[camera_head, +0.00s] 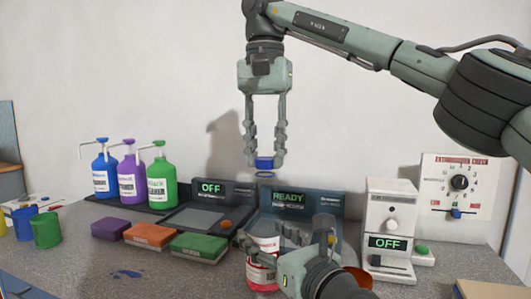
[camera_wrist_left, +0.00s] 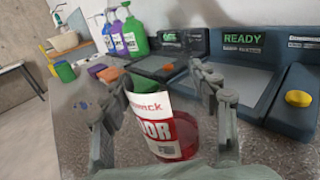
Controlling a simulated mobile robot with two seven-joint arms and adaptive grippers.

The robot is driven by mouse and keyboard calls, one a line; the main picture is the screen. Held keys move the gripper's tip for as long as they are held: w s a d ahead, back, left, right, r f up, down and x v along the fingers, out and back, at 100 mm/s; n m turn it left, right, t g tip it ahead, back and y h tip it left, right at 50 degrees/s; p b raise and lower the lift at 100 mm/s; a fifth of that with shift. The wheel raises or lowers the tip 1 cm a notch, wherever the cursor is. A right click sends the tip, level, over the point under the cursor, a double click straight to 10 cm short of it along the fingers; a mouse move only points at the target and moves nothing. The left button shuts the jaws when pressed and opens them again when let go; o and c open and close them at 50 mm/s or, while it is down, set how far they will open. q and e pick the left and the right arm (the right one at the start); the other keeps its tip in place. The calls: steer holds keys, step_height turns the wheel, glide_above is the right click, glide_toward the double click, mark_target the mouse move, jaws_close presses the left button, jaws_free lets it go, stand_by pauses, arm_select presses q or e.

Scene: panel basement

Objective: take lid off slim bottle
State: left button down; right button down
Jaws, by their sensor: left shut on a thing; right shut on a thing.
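The slim bottle (camera_head: 262,262), with red contents and a white label, stands upright on the counter in the head view. My left gripper (camera_head: 284,242) is shut around it. In the left wrist view, the bottle (camera_wrist_left: 172,135) lies between the two fingers of my left gripper (camera_wrist_left: 165,88). My right gripper (camera_head: 265,157) is high above the bottle, pointing down, shut on a small blue lid (camera_head: 264,163). The lid is clear of the bottle. The bottle's mouth is hard to make out in either view.
Blue (camera_head: 104,176), purple (camera_head: 131,179) and green (camera_head: 161,179) pump bottles stand at the back left. Sponges (camera_head: 150,236) lie before them. A dark panel reading OFF (camera_head: 210,188), one reading READY (camera_head: 290,198) and a white device (camera_head: 391,225) stand behind and right.

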mark_target(266, 158)
steer(key=shift+r, duration=0.85)
steer(key=shift+r, duration=2.05)
arm_select(q)
steer(key=shift+c, duration=1.9)
jaws_free()
steer(key=shift+s, duration=0.1)
steer(key=v, duration=1.2)
